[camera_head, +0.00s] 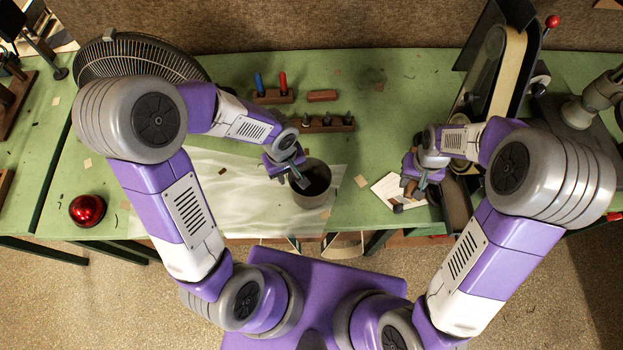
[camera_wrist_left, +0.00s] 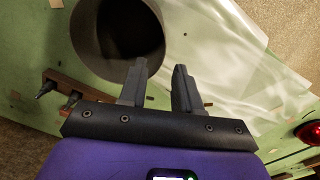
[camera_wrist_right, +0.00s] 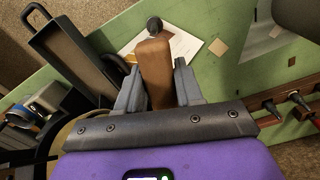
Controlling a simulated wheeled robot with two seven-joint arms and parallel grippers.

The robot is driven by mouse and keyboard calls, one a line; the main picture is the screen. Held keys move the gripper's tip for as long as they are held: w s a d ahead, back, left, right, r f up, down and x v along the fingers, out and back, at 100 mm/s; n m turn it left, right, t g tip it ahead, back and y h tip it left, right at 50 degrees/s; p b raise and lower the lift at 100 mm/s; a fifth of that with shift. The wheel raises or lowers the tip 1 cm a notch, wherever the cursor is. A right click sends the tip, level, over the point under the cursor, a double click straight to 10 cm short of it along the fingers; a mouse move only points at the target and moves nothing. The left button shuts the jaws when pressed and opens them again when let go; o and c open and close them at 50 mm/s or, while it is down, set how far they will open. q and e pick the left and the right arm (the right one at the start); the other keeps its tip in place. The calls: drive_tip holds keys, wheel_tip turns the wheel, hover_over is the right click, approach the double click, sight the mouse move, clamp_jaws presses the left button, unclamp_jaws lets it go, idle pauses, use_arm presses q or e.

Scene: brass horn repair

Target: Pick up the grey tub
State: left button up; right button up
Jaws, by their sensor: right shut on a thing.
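The grey tub (camera_head: 316,201) is a round, open, dark-inside cylinder near the table's front edge, on a pale translucent sheet. My left gripper (camera_head: 300,183) is over its left rim, fingers pointing down. In the left wrist view the tub (camera_wrist_left: 88,42) lies just ahead of the open left fingers (camera_wrist_left: 160,82). One finger overlaps the tub's opening and the other is outside its right side; I cannot tell whether either touches. My right gripper (camera_head: 412,187) is shut on a brown wooden-handled tool with a dark round end, clear in the right wrist view (camera_wrist_right: 155,72).
A white paper (camera_head: 386,190) lies under my right gripper. Behind the tub are a wooden rack with dark pegs (camera_head: 326,124), one with blue and red tools (camera_head: 272,97), and a reddish block (camera_head: 322,96). A belt sander (camera_head: 492,80) stands right; a red dome (camera_head: 87,209) sits left.

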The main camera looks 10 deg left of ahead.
use_arm(q)
drive_tip(key=f, duration=0.5)
drive_tip(key=f+b, duration=0.1)
drive_tip(key=f, duration=0.2)
drive_tip(key=shift+s+d+f, duration=0.2)
drive_tip(key=shift+d+f, duration=0.05)
drive_tip(key=shift+d, duration=0.15)
drive_tip(key=shift+w+f, duration=0.1)
drive_tip(key=shift+f, duration=0.3)
clamp_jaws()
